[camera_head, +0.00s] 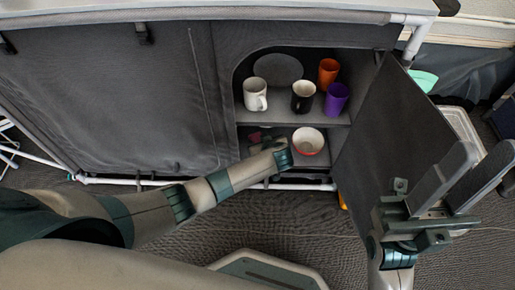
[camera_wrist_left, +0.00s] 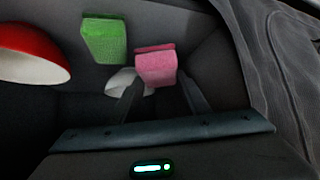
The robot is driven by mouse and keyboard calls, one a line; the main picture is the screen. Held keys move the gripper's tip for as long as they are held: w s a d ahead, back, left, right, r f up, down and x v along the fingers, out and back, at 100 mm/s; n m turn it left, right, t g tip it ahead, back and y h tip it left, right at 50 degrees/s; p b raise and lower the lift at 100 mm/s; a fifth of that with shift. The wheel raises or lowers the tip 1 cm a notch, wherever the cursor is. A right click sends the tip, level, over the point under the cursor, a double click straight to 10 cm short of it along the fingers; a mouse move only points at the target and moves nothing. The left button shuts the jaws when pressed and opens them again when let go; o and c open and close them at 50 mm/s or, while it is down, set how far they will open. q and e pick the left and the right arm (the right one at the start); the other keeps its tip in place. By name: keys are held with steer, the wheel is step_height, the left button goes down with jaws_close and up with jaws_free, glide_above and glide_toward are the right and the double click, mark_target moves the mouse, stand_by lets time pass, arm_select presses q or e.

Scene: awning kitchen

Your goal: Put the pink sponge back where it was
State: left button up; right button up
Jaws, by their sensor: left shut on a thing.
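The pink sponge (camera_wrist_left: 155,66) is between the finger ends of my left gripper (camera_wrist_left: 161,92) in the left wrist view. In the head view my left arm reaches into the lower shelf of the open cabinet (camera_head: 243,118), and the left gripper is partly hidden by its own wrist. The left gripper is shut on the sponge. A green sponge (camera_wrist_left: 104,40) lies just left of the pink one in the wrist view. My right gripper (camera_head: 487,152) is open and empty, in front of the open cabinet door.
A red and white bowl (camera_head: 308,141) sits right of my left wrist; it also shows in the wrist view (camera_wrist_left: 34,55). A white item (camera_wrist_left: 127,82) lies near the pink sponge. Mugs and cups (camera_head: 303,97) stand on the upper shelf. The open door (camera_head: 385,130) bounds the right side.

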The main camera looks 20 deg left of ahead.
arm_select(q)
steer(key=shift+w+a+f, duration=0.1)
steer(key=shift+a+f, duration=0.05)
steer(key=shift+a, duration=0.15)
